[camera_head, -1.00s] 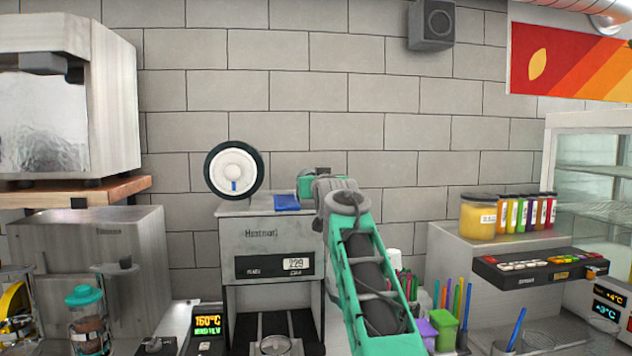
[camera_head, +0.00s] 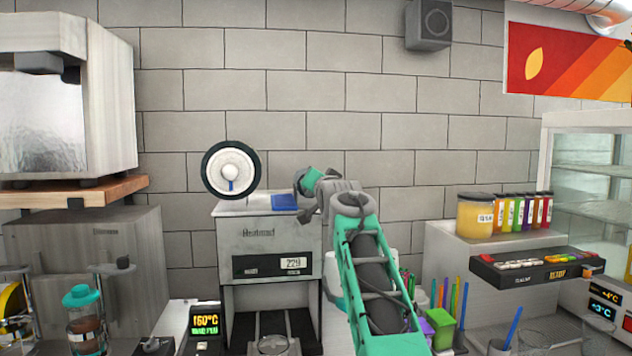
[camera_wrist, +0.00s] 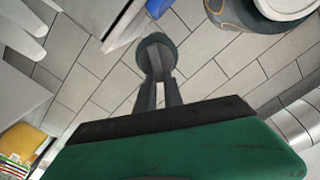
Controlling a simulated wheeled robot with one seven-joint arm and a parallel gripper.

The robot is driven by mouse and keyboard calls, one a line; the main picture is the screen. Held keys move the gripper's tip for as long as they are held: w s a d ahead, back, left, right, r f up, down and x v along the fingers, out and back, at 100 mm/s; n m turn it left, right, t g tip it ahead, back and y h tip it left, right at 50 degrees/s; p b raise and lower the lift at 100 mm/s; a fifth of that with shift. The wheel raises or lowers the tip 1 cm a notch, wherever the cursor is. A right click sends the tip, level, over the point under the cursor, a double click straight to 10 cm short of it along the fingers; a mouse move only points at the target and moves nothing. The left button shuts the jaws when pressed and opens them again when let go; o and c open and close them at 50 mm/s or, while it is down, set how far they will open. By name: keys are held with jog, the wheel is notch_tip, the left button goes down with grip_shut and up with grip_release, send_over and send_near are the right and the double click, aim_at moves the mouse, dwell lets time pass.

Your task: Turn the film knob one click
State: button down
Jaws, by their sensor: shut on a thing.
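The cup sealer (camera_head: 266,240) is a grey machine with a small display reading 229. A white film roll (camera_head: 231,171) with a black rim stands on top at its left. My gripper (camera_wrist: 160,88) shows clearly in the wrist view, its dark fingers shut on a round dark knob (camera_wrist: 154,45). In the head view my wrist is tilted beside the upper right of the sealer. There the knob and fingertips cannot be told apart from the wrist parts.
A blue item (camera_head: 284,202) lies on the sealer's top. A yellow-filled jar (camera_head: 475,214) and several coloured bottles stand on the right counter. Green and purple straw holders (camera_head: 441,328) stand below them. A blender with a teal lid (camera_head: 82,296) is at the left.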

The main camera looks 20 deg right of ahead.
jog(key=shift+s+d+f+m+b, duration=0.15)
jog(key=shift+f+m, duration=0.4)
jog(key=shift+m, duration=2.3)
jog(key=shift+w+d+f+m+b, duration=0.1)
jog(key=shift+f+m+b, duration=0.3)
jog(key=shift+m, duration=2.5)
jog(key=shift+s+d+f+m+b, duration=0.15)
jog(key=shift+f+m, duration=0.5)
jog(key=shift+m, duration=2.2)
jog(key=shift+w, duration=0.1)
jog(key=c, duration=1.5)
grip_release()
jog(key=shift+o, duration=0.2)
jog(key=s+a+b, duration=0.1)
jog(key=s+b, duration=0.2)
jog(key=s, duration=0.4)
jog(key=shift+s+a+b, duration=0.3)
jog(key=shift+s, duration=0.05)
